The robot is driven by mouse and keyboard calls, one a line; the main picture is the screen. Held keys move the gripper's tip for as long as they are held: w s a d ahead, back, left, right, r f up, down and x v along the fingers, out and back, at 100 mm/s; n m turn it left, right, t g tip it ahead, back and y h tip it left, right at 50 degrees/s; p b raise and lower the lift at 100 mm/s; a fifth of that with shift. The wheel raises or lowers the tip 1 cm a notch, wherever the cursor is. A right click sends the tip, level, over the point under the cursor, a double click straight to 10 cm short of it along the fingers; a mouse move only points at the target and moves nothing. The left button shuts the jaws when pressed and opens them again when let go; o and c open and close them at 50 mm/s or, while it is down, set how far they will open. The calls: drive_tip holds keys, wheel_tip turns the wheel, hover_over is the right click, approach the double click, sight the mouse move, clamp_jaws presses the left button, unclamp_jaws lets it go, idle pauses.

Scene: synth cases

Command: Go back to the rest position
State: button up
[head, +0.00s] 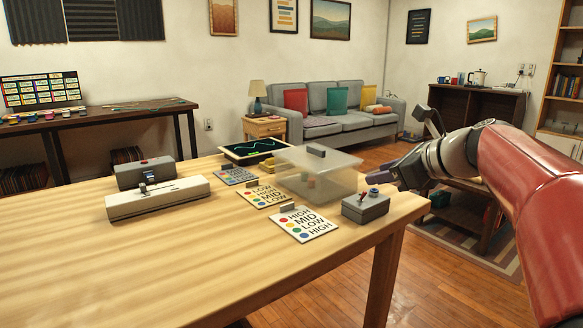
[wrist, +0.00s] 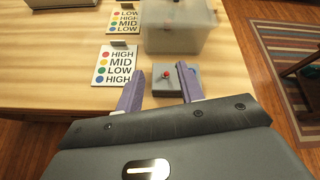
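My gripper (head: 388,174) is at the right edge of the table in the head view, at the end of my red arm. In the wrist view its two purple fingers (wrist: 158,78) are apart with nothing held between them. A grey box with a red-tipped lever (wrist: 168,76) lies just beyond and partly between the fingers in that view. In the head view this box (head: 366,207) stands near the table's right corner, below and left of the gripper. I cannot tell whether the fingers touch it.
The wooden table (head: 200,260) bears a translucent bin (head: 318,180), colour-word cards (head: 302,224), a dark screen with a green trace (head: 252,150) and a pale device with a grey box (head: 155,198). The table's front left is clear. A low dark shelf (head: 462,215) stands behind the arm.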

drive_tip(key=s+a+f+n+g+h, duration=0.1)
drive_tip(key=s+f+n+g+h, duration=0.1)
drive_tip(key=s+f+n, duration=0.8)
drive_tip(key=s+a+f+n+g+h+p, duration=0.1)
drive_tip(key=s+f+n+h, duration=0.4)
drive_tip(key=s+f+n, duration=0.5)
drive_tip(key=s+a+n+g, duration=0.1)
drive_tip(key=s+n, duration=0.5)
drive_tip(key=s, duration=0.1)
drive_tip(key=shift+s, duration=0.4)
drive_tip(key=shift+a, duration=0.1)
